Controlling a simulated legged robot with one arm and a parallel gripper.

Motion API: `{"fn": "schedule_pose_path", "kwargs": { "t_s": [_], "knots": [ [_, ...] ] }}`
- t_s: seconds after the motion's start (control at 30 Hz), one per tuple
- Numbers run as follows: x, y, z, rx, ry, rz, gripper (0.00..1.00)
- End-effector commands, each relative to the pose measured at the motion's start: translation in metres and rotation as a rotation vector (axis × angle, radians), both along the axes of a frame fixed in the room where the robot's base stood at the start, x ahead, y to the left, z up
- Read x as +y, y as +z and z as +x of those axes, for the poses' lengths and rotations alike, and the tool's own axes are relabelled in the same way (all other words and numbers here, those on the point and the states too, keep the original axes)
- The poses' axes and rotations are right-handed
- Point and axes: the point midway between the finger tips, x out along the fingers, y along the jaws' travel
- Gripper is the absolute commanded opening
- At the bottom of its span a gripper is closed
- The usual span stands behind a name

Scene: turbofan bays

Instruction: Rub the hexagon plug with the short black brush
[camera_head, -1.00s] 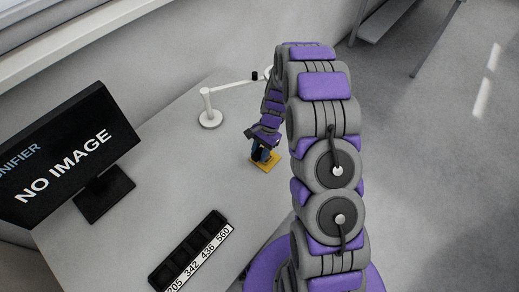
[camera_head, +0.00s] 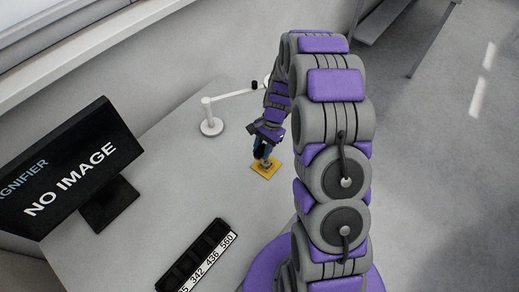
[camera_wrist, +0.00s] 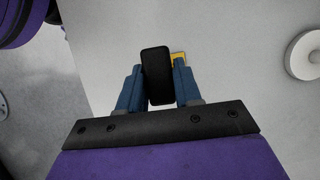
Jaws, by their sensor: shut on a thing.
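My gripper (camera_head: 261,149) hangs over the yellow plate (camera_head: 257,171) on the grey table. In the wrist view the blue fingers of my gripper (camera_wrist: 157,90) are shut on a dark block, which I take to be the short black brush (camera_wrist: 156,75). Its bristles are not visible. A corner of the yellow plate shows behind it in the wrist view (camera_wrist: 178,56). A small pale piece stands between the fingers and the plate in the head view. I cannot tell whether it is the hexagon plug, or whether the brush touches it.
A white stand (camera_head: 211,126) with a horizontal arm is behind the plate. A monitor reading NO IMAGE (camera_head: 75,165) stands at the left. A black compartment tray with a number label (camera_head: 208,262) lies in front. The table between them is clear.

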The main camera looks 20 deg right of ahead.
Motion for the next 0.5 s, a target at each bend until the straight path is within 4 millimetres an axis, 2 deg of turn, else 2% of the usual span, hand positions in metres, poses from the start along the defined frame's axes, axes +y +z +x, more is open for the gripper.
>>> {"fn": "schedule_pose_path", "kwargs": {
  "t_s": [0.5],
  "knots": [
    [0.0049, -0.0013, 0.0005, 0.0, 0.002, -0.005, 0.01]
  ]
}}
